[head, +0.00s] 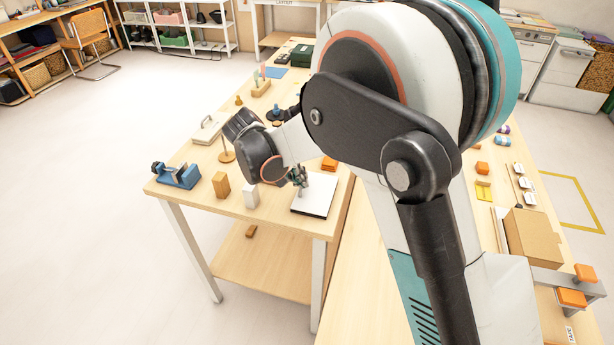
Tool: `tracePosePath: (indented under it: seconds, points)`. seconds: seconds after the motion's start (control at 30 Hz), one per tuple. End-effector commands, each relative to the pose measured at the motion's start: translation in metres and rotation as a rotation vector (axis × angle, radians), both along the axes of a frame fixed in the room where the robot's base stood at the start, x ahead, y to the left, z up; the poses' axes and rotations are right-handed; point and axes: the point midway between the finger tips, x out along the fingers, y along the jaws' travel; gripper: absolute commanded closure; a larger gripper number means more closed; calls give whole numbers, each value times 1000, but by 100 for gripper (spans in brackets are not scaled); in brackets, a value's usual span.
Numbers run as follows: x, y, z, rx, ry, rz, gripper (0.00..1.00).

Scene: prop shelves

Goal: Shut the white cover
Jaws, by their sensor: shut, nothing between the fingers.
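A white square panel with a dark edge, which looks like the white cover (318,201), lies near the front right corner of the wooden table. It looks flat or nearly flat; its hinge side is hidden or too small to make out. My gripper (301,182) is small in view, pointing down over the cover's far left part. Its fingers look close together, with nothing seen between them. I cannot tell whether they touch the cover. My arm hides part of the area behind and to the right of it.
A cardboard box (532,237) stands on the right table. The floor at left is clear.

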Motion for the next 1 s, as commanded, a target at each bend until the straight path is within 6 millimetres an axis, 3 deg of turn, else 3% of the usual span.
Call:
tracePosePath:
  seconds: [0.4,1.0]
  points:
    - [2,10,-14,1,1,-1,100]
    - [2,8,-14,3,3,-1,100]
